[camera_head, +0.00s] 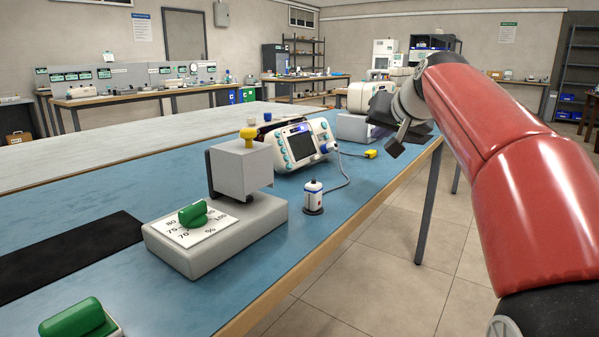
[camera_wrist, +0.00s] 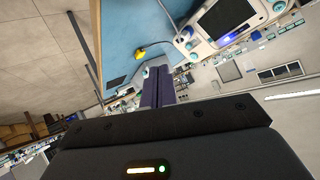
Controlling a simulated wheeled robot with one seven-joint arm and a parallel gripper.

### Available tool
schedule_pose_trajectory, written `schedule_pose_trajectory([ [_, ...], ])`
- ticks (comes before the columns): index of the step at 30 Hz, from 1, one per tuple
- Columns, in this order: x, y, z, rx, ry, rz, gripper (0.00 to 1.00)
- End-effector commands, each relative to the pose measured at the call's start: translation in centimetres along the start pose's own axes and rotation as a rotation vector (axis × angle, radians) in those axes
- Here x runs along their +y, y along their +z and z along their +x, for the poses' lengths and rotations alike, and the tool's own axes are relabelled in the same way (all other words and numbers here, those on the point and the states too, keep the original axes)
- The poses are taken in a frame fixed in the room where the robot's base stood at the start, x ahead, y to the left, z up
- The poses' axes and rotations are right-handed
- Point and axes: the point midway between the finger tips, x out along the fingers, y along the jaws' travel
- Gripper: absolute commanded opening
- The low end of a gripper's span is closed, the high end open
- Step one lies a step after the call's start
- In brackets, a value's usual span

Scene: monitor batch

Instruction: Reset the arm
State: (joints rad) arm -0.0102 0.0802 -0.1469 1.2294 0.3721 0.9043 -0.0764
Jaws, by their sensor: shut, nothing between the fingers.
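My red arm comes in from the right in the head view and bends at the top right. My gripper (camera_head: 397,143) is above the right edge of the blue-topped bench (camera_head: 245,288), near its far end. In the wrist view the two dark fingers (camera_wrist: 157,92) are together with nothing between them. The gripper is apart from the things on the bench as far as I can see.
Floor (camera_head: 385,262) lies open right of the bench.

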Motion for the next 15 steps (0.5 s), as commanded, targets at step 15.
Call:
schedule_pose_trajectory([
  [15, 1.0, 13.3, -6.7, -0.18, 0.069, -0.03, 0.0],
])
